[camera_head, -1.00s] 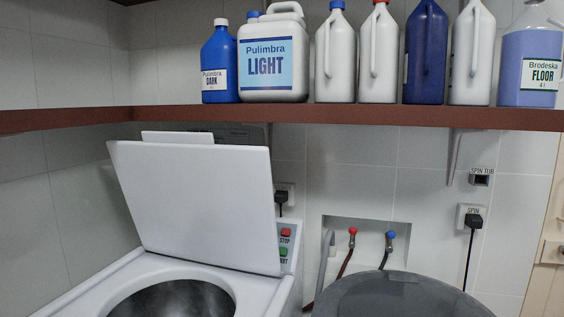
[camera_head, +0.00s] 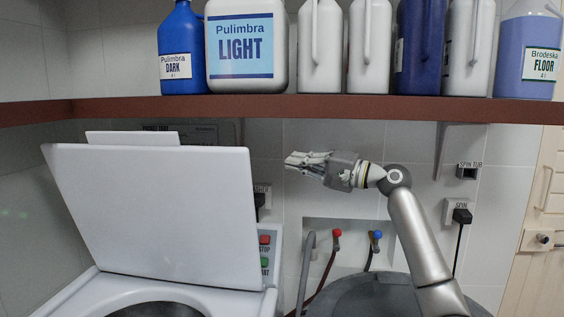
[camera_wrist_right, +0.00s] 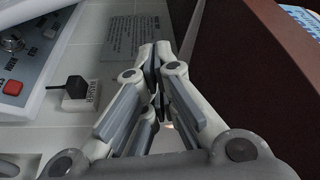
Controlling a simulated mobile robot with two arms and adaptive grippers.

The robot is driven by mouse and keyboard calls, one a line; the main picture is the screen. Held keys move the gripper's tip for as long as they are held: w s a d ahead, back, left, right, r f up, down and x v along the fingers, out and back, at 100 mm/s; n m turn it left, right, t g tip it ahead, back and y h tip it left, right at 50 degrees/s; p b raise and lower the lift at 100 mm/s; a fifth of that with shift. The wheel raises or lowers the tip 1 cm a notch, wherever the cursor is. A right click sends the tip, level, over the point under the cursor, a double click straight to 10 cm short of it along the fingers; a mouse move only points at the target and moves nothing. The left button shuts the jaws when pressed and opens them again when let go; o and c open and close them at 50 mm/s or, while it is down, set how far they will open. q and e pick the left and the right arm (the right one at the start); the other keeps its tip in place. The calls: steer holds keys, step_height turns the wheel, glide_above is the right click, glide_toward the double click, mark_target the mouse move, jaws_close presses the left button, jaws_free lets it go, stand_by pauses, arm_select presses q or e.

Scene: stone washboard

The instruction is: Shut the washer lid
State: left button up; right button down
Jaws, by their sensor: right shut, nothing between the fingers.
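The washer lid (camera_head: 150,215) is a white panel standing raised, leaning back over the washer (camera_head: 85,290). The round drum opening (camera_head: 160,309) shows below it, partly cut off by the frame. My right gripper (camera_head: 288,161) is shut and empty in the head view, to the right of the lid's upper right edge and apart from it, below the shelf. In the right wrist view my right gripper (camera_wrist_right: 155,50) has its fingers together, with the washer's control panel (camera_wrist_right: 30,50) at the left. My left gripper is not in view.
A brown shelf (camera_head: 320,107) with several bottles runs above the lid and my right arm. A grey round tub (camera_head: 380,295) stands right of the washer. Red and blue taps (camera_head: 337,233) and a grey hose sit on the wall. A plug (camera_wrist_right: 76,88) is near the control panel.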

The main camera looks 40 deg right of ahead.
steer(key=p+x, duration=0.5)
steer(key=x, duration=0.4)
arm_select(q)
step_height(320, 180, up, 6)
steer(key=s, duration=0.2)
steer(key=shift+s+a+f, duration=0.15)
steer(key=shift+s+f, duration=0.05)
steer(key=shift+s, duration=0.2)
arm_select(e)
steer(key=shift+s+a+f, duration=0.3)
steer(key=shift+s+a, duration=0.4)
steer(key=shift+a, duration=0.05)
steer(key=shift+s+a+f, duration=0.35)
steer(key=shift+s+a, duration=0.35)
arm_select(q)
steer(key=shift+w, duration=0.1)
